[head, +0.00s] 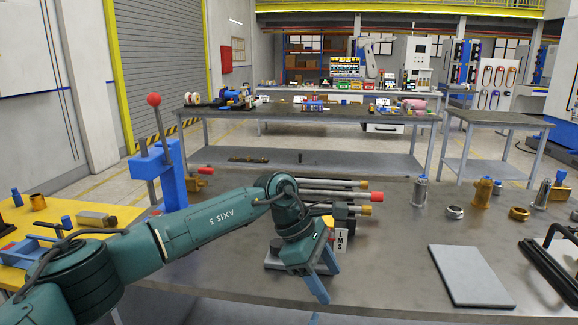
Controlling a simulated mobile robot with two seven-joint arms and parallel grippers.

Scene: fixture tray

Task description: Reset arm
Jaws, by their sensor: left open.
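My left arm (190,232) is dark green and comes in from the left, reaching over the front of the grey metal table (390,270). Its left gripper (326,280) points down near the table's front edge, with two blue-grey fingers spread apart. I see nothing between the fingers. Whether the fingertips touch the table I cannot tell. My right gripper is not in view.
Rods with red and brass tips (345,190) lie just behind the gripper. A grey plate (469,275) and black bent bars (550,265) lie at right. Metal fittings, including a brass one (482,192), stand farther back. A blue lever press (168,178) stands at left.

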